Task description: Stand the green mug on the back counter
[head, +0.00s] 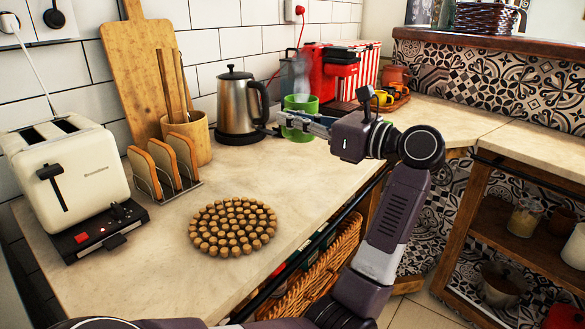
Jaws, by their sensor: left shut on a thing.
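The green mug (300,104) is upright at the back of the counter (320,170), in front of the red coffee machine. My left gripper (291,121) reaches in from the right and is shut on the mug. Its fingers cross the middle of the mug, so green shows above and below them. The mug's base appears at or just above the counter top; I cannot tell if it touches. My right gripper is not in view.
A steel kettle (238,105) stands just left of the mug. The red coffee machine (326,72) is behind it, and small cups (383,97) sit to the right. A round cork trivet (233,226), toast rack (163,165) and toaster (66,170) are nearer. Bare counter lies in front of the mug.

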